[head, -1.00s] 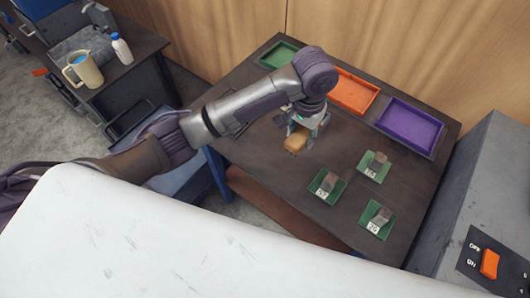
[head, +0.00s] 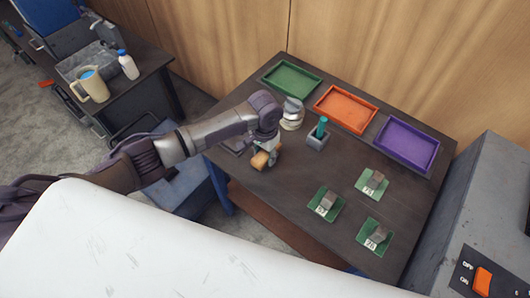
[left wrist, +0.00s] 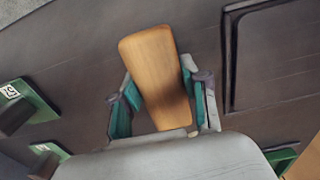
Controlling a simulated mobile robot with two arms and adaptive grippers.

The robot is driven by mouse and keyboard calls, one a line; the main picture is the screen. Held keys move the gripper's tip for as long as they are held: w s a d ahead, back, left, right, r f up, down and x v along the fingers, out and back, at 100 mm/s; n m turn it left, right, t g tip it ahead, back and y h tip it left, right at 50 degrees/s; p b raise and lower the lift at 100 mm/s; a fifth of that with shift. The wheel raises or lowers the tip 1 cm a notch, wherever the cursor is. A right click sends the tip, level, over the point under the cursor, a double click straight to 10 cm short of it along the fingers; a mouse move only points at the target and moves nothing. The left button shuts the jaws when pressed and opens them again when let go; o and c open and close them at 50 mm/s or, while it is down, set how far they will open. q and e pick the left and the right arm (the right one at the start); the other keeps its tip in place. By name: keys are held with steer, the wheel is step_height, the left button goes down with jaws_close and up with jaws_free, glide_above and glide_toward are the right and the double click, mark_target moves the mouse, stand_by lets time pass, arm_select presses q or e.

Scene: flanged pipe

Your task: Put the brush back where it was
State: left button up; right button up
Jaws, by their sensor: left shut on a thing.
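The brush shows as a light wooden block (head: 261,160), and its bristles cannot be made out. My left gripper (head: 268,150) is shut on it and holds it over the left part of the dark table (head: 300,215). In the left wrist view the wooden block (left wrist: 155,65) sits tilted between the teal pads of the left gripper (left wrist: 163,100). A dark raised rim (left wrist: 231,60) lies right of the block in that view. Part of a dark flat piece (head: 236,146) shows beside the arm in the head view. My right gripper is not in view.
Green (head: 291,80), orange (head: 346,109) and purple (head: 406,145) trays line the back. A grey holder with a teal-handled thing (head: 318,137) and a silver round object (head: 291,114) stand close to the gripper. Small green mats (head: 325,204) with grey blocks lie at right.

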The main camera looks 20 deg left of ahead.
mark_target(265, 154)
arm_select(q)
steer(key=shift+f, duration=0.25)
steer(key=shift+f, duration=0.15)
steer(key=o, duration=1.1)
step_height(265, 154, up, 12)
steer(key=b, duration=0.2)
steer(key=shift+r, duration=0.2)
